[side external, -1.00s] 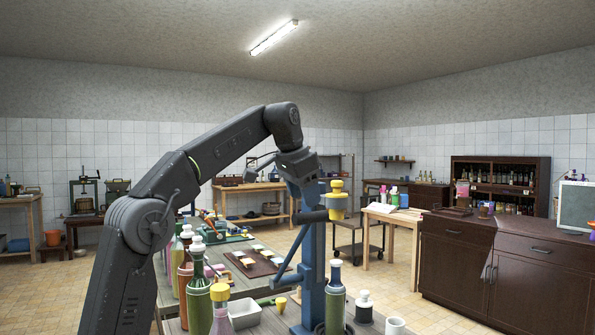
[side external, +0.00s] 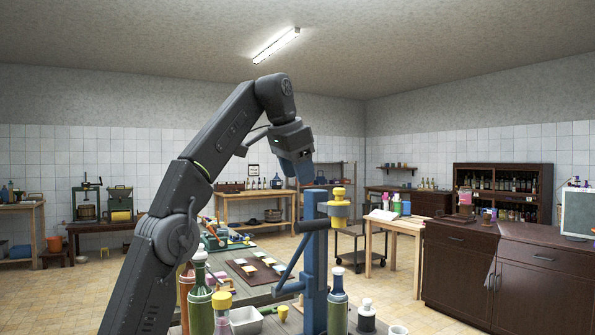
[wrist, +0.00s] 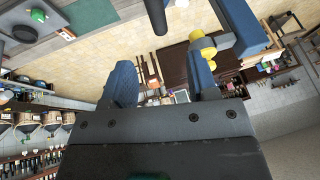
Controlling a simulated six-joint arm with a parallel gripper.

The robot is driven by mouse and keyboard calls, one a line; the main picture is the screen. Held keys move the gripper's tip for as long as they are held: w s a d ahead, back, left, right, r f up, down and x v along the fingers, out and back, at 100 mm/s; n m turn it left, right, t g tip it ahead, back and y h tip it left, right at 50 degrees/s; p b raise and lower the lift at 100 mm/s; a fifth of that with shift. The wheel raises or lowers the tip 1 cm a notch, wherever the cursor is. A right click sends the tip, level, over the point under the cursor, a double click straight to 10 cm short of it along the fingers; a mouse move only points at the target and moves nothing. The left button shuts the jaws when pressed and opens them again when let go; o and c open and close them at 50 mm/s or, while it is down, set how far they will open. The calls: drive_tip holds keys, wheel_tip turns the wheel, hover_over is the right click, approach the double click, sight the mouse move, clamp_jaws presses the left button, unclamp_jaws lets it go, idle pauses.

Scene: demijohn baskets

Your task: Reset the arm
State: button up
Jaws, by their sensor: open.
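My gripper (side external: 303,170) is raised above the workbench, just over and behind the top of a blue upright stand (side external: 315,255) with a yellow-topped fitting (side external: 339,205). In the wrist view my gripper's two blue fingers (wrist: 160,88) are spread apart with no object held between them. The blue stand and its yellow fitting (wrist: 203,47) show beyond the right finger in the wrist view. I cannot tell from these views whether the finger touches the stand.
The bench below holds green bottles (side external: 200,300), a dark board with cards (side external: 258,268), a white tray (side external: 245,320) and a small dark bottle (side external: 366,316). A dark cabinet (side external: 460,265) stands at the right.

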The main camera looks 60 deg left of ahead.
idle(0.3)
drive_tip(key=s+d+f, duration=0.5)
drive_tip(key=d+f, duration=0.4)
drive_tip(key=d, duration=0.2)
drive_tip(key=s+d+f, duration=0.2)
drive_tip(key=s+f, duration=0.2)
drive_tip(key=f, duration=0.3)
drive_tip(key=s+d+f+h, duration=0.1)
drive_tip(key=s+d+f, duration=0.1)
drive_tip(key=s+f, duration=0.3)
drive_tip(key=s+d+f+t+h, duration=0.1)
drive_tip(key=s+d+f, duration=0.2)
drive_tip(key=f, duration=0.7)
drive_tip(key=shift+s+f, duration=0.25)
drive_tip(key=shift+s, duration=0.45)
drive_tip(key=shift+d, duration=0.1)
idle(0.5)
